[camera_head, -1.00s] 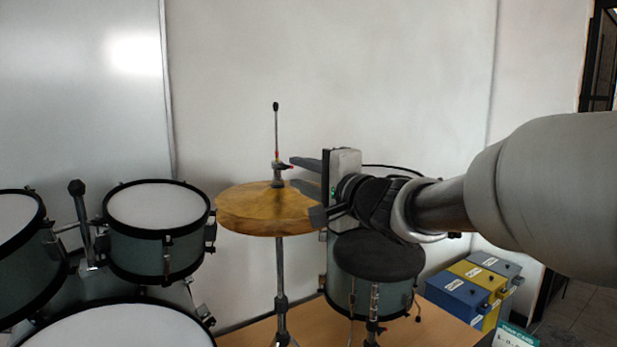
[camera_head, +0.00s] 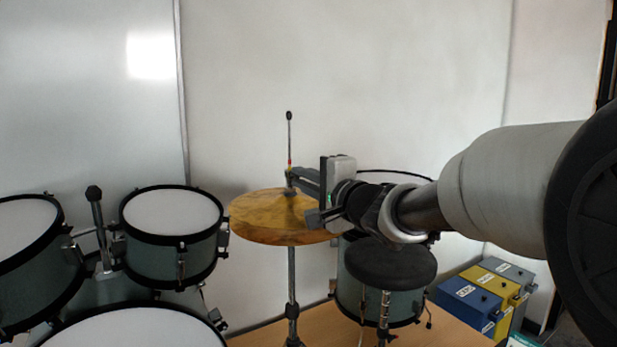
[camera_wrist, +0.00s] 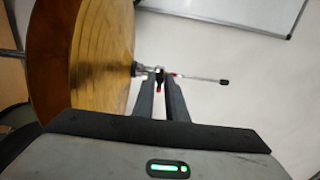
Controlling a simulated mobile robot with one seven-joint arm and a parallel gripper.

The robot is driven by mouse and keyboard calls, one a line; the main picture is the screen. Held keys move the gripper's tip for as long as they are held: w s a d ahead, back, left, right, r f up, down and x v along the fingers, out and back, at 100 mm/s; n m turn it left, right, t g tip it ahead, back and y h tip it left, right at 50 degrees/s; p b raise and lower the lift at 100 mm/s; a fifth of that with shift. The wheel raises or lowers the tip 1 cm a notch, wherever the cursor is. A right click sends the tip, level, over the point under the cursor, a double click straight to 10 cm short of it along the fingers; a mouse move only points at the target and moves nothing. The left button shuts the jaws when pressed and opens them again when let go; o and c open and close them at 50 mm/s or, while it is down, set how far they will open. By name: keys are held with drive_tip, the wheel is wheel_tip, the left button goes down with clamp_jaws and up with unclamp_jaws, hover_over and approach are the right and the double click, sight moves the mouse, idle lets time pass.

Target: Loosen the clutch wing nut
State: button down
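The hi-hat clutch (camera_head: 290,178) sits on the thin upright rod just above the golden cymbals (camera_head: 270,222). It has small red parts and also shows in the wrist view (camera_wrist: 146,69). The wing nut (camera_wrist: 159,80) is a small dark piece on the clutch, between my fingertips; its outline is too small to make out well. My gripper (camera_head: 293,178) reaches in from the right over the cymbals. Its two fingers are close together, with a narrow gap that the dark piece fills at the tips. The fingers partly hide the clutch in the head view.
The rod (camera_head: 289,138) rises above the clutch to a black tip. Drums (camera_head: 172,212) stand at left. A round black stool (camera_head: 390,265) is under my wrist. Blue and yellow boxes (camera_head: 462,300) lie at right.

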idle(0.3)
drive_tip(key=shift+f+n+b, duration=0.1)
drive_tip(key=shift+n+b, duration=0.2)
drive_tip(key=shift+n, duration=0.8)
drive_tip(key=n, duration=0.2)
drive_tip(key=shift+n, duration=0.3)
drive_tip(key=n+b, duration=0.1)
drive_tip(key=n, duration=0.1)
drive_tip(key=shift+n, duration=0.4)
drive_tip(key=shift+n+b, duration=0.4)
drive_tip(key=shift+n, duration=0.6)
